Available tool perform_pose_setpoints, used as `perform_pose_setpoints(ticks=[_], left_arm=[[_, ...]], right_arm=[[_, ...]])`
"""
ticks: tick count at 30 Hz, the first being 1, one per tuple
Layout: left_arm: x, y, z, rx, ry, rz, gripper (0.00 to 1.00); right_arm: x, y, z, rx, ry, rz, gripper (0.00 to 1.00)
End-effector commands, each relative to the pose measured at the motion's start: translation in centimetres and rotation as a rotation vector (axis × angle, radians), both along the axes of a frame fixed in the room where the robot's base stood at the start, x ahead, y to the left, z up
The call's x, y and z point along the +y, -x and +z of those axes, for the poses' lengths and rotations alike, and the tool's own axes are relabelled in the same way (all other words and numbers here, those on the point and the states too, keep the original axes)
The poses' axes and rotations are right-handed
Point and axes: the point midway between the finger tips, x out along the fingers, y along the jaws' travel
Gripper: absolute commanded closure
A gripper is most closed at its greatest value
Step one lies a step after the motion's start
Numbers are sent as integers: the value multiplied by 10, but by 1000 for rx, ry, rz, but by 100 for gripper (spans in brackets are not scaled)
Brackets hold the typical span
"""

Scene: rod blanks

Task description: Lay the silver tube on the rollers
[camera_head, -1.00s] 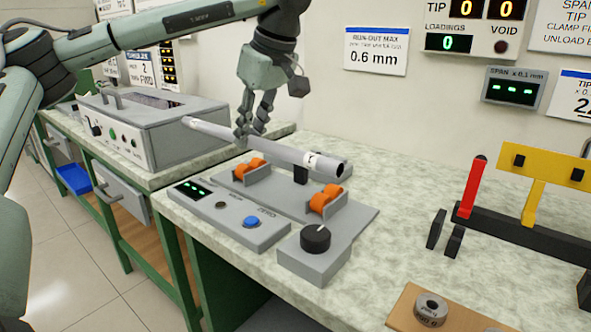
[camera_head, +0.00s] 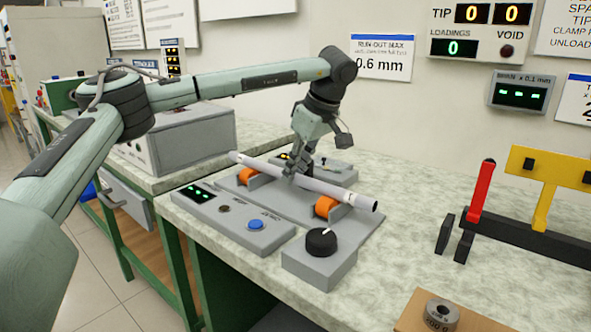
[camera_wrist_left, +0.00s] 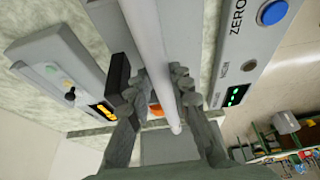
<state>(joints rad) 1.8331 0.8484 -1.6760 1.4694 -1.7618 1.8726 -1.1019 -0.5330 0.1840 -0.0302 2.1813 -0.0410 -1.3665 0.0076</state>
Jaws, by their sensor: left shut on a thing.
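The silver tube (camera_head: 330,188) lies over the orange rollers (camera_head: 326,206) of the grey roller stand (camera_head: 350,232). Its right end reaches past the front roller and its far end past the back roller (camera_head: 248,173). I cannot tell whether it touches them. My left gripper (camera_head: 293,172) is shut on the tube near its middle, from above. In the left wrist view the tube (camera_wrist_left: 150,50) runs between the two fingers (camera_wrist_left: 158,100), and a bit of an orange roller shows beneath it. My right gripper is not in view.
A control box with a blue button (camera_head: 256,224) and a box with a black knob (camera_head: 321,242) stand in front. A black fixture with a red lever (camera_head: 481,190) and yellow bracket stands at the right. A ring weight (camera_head: 441,313) sits on a wooden board. The bench between is clear.

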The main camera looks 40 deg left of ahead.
Motion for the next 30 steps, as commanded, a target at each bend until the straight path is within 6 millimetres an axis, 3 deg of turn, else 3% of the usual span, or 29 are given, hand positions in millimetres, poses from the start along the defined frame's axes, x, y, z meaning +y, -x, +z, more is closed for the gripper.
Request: perform_pose_setpoints(ticks=[8,9,14,23,30], left_arm=[[0,0,-2,0,0,0,100],[0,0,-2,-1,1,1,77],[0,0,-2,-1,0,1,59],[0,0,0,-2,0,0,59],[-12,0,30,-5,1,-1,59]], right_arm=[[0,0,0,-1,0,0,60],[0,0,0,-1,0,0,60],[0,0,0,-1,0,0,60],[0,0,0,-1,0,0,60],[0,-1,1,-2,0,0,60]])
